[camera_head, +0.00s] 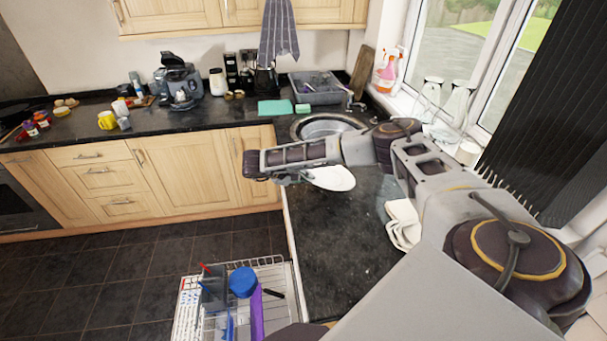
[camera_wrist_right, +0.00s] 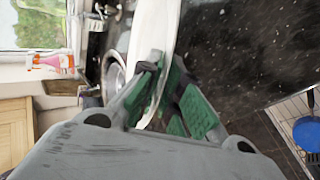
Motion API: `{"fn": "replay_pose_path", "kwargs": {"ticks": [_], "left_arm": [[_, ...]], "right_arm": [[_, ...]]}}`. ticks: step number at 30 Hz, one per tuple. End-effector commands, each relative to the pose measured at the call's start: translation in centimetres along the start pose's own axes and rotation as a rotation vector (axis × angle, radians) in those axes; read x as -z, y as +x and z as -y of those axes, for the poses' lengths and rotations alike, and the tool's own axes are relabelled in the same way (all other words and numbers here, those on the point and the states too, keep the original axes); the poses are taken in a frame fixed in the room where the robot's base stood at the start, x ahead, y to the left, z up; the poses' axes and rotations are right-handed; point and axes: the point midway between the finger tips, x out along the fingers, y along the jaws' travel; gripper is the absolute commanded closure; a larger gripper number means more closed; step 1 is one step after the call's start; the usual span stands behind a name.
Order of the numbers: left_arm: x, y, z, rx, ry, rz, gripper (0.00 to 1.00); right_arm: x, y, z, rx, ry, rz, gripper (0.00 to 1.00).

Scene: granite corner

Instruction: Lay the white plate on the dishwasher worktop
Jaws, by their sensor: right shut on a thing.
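The white plate (camera_head: 332,179) is in my right gripper (camera_head: 306,177), held by its rim over the dark speckled worktop (camera_head: 335,245), just in front of the sink. In the right wrist view the plate (camera_wrist_right: 152,32) stands between the green-padded fingers of the gripper (camera_wrist_right: 165,92), which are shut on its edge. Part of the plate is hidden by my wrist in the head view. I cannot tell the exact gap between plate and worktop. My left gripper is not in view.
The open dishwasher rack (camera_head: 190,312) holds a blue item (camera_head: 242,281) and other pieces left of the worktop. The round sink (camera_head: 325,128) is behind the plate. The worktop's near part is clear.

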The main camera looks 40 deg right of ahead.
Motion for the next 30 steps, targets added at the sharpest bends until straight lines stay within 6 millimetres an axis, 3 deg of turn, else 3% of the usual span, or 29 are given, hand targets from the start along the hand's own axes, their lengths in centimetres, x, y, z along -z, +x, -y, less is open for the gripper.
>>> {"fn": "replay_pose_path", "kwargs": {"ticks": [30], "left_arm": [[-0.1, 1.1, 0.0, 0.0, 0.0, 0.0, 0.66]], "right_arm": [[-0.2, 3.4, 3.6, -0.021, 0.002, 0.0, 1.0]]}}
